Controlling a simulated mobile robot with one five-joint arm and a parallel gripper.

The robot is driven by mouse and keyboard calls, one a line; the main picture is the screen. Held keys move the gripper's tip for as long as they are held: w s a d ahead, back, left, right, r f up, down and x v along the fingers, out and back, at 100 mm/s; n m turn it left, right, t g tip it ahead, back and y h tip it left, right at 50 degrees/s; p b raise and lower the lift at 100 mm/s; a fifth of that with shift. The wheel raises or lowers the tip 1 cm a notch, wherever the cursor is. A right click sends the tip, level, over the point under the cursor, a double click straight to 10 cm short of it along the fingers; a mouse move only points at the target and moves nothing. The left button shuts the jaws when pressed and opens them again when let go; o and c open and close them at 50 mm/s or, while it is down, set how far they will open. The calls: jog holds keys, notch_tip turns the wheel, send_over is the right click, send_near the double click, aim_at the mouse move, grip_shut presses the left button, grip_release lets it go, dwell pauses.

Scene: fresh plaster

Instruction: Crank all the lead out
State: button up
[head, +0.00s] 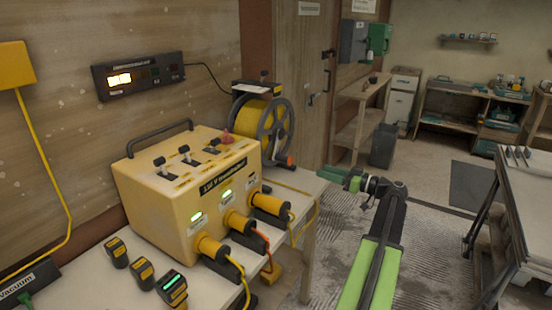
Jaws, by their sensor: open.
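A cable reel (240,122) with yellow lead wound on it stands at the back of the bench, behind the yellow machine. Its dark spoked wheel (288,119) faces right. A small crank handle (290,162) with an orange-red part shows low on the reel's near side. Yellow lead (303,190) runs from below the reel along the bench top and hangs over its edge. My gripper (340,178), with green fingers, is open and empty. It is right of the reel and apart from the crank, beyond the bench edge.
The yellow machine (165,205) with plugged-in cables fills the bench's middle. Small yellow-black devices (116,252) lie in front of it. A table (520,190) stands at the right. A dark bin (384,146) and shelves stand at the back. The floor between is mostly clear.

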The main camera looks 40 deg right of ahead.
aim_at(291, 162)
jog(key=x, duration=1.7)
jog(key=shift+w+a, duration=0.25)
jog(key=shift+w, duration=0.1)
jog(key=shift+c, duration=0.5)
grip_shut()
jog(key=shift+s, duration=0.1)
